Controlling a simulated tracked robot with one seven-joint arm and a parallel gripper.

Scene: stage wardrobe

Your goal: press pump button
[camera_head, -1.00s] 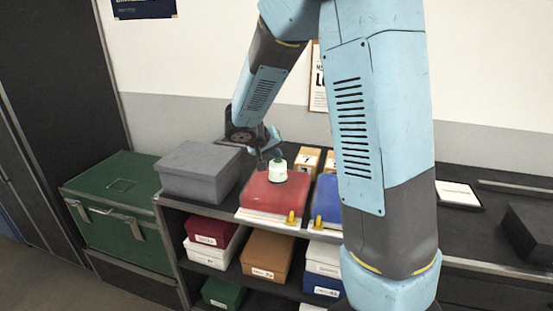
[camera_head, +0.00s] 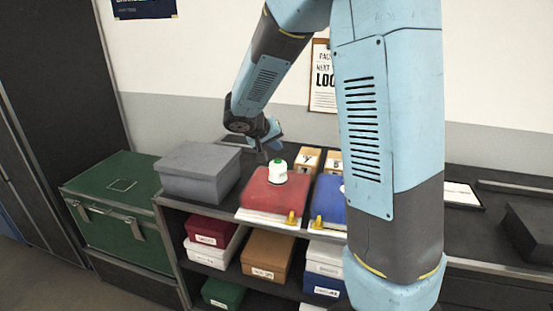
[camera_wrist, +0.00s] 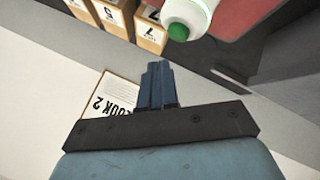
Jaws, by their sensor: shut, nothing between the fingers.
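A red box (camera_head: 268,199) with a white and yellow front edge sits on the shelf top. A white pump bottle with a green top (camera_head: 278,172) stands upright on it. In the wrist view the bottle's white body (camera_wrist: 201,8) and round green button (camera_wrist: 178,32) show at the top, with part of the red box (camera_wrist: 245,14). My gripper (camera_head: 263,157) is shut and empty, just behind and left of the bottle. In the wrist view my closed fingers (camera_wrist: 157,68) point toward the green button, with a visible gap between.
A blue box (camera_head: 328,200) stands right of the red one, partly behind my arm. A grey box (camera_head: 199,172) stands left. Numbered tan boxes (camera_head: 307,158) sit behind. A green trunk (camera_head: 125,222) is at far left. A clipboard (camera_head: 322,80) hangs on the wall.

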